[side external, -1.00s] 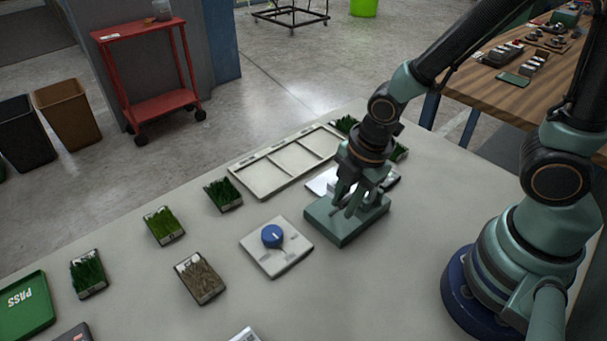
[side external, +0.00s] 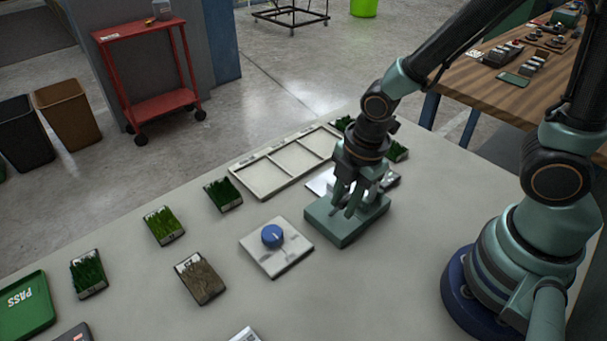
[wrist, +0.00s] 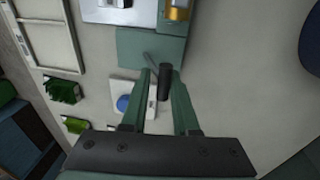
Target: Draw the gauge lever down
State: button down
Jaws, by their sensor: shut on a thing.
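The gauge is a green block (side external: 337,232) on the grey table, right of the blue-knob plate. It also shows in the wrist view (wrist: 140,48). Its lever has a dark handle (wrist: 165,84) on a thin grey rod that leads back to the block in the wrist view. My gripper (side external: 346,208) points down, low over the block. In the wrist view my gripper (wrist: 161,86) has its two fingers on either side of the handle and is shut on it. In the side view the fingers hide most of the lever.
A white plate with a blue knob (side external: 272,236) lies left of the block. A divided white tray (side external: 262,178) and a metal-topped item (side external: 320,184) lie behind. Several turf samples, one brown (side external: 200,280), and a green PASS tray (side external: 24,306) are further left.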

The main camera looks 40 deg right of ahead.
aim_at(332, 212)
jog(key=shift+w+d+r+g+h, duration=0.15)
jog(key=shift+w+g+h, duration=0.2)
jog(key=shift+w+g, duration=0.5)
jog(key=shift+w+r+g+h, duration=0.15)
jog(key=shift+w+g+h, duration=0.25)
jog(key=shift+g, duration=0.85)
jog(key=c, duration=0.7)
grip_release()
jog(key=shift+w+r, duration=0.1)
jog(key=shift+w, duration=0.1)
jog(key=shift+r, duration=0.1)
jog(key=d+v, duration=0.1)
jog(key=v, duration=1.1)
jog(key=shift+a, duration=0.5)
